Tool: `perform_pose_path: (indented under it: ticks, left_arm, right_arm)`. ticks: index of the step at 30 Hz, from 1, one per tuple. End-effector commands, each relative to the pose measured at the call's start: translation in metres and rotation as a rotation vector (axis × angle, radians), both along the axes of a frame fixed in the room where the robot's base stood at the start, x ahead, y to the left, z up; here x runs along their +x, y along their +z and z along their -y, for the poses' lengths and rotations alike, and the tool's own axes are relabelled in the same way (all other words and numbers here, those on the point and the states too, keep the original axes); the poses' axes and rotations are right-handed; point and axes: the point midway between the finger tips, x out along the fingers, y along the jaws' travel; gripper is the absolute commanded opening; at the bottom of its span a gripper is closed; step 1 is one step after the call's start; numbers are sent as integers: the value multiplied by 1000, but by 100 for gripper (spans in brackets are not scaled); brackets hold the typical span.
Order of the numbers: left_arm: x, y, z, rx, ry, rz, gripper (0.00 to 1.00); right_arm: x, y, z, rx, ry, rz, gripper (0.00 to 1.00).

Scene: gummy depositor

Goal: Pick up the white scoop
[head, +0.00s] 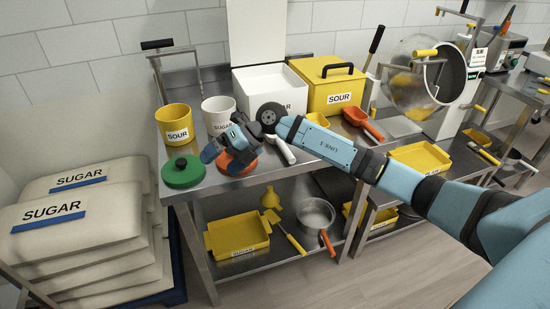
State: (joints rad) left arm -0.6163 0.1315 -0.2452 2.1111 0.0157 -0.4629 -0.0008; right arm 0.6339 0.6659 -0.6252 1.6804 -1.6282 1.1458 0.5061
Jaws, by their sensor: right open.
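The white scoop (284,152) lies on the metal table in front of the white box; my right arm covers part of it and only a pale end shows clearly. My right gripper (222,158) reaches in from the right, open and empty. It is left of the white scoop, over the orange lid (239,168), and points down toward the front of the table. I cannot tell whether it touches the lid. My left gripper is not in view.
A yellow SOUR pot (174,121), a white SUGAR pot (217,111) and a green lid (183,172) stand near the gripper. Behind are a white box (264,85) and a yellow SOUR box (334,88). An orange scoop (361,122) lies right. Sugar sacks (75,215) are stacked left.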

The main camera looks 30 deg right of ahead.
Motion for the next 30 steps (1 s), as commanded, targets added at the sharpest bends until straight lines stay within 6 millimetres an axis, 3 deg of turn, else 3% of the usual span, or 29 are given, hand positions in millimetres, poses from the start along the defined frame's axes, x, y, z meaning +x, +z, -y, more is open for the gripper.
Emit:
perform_pose_path:
  ticks: [1, 6, 9, 12, 17, 24, 30]
  left_arm:
    - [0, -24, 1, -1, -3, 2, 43]
    - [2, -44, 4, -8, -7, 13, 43]
    - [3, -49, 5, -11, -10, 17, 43]
    - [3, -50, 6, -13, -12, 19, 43]
    - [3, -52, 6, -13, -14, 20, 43]
    - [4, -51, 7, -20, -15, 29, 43]
    - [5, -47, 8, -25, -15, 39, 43]
  right_arm:
    - [19, -10, 32, -152, -22, 31, 97]
    - [56, 14, 136, -588, -172, 56, 97]
    - [64, 34, 181, -748, -271, 50, 97]
    - [66, 49, 208, -837, -339, 44, 97]
    - [71, 44, 222, -881, -374, 34, 97]
    - [89, 1, 225, -879, -372, 34, 97]
    - [98, -20, 226, -877, -369, 38, 97]
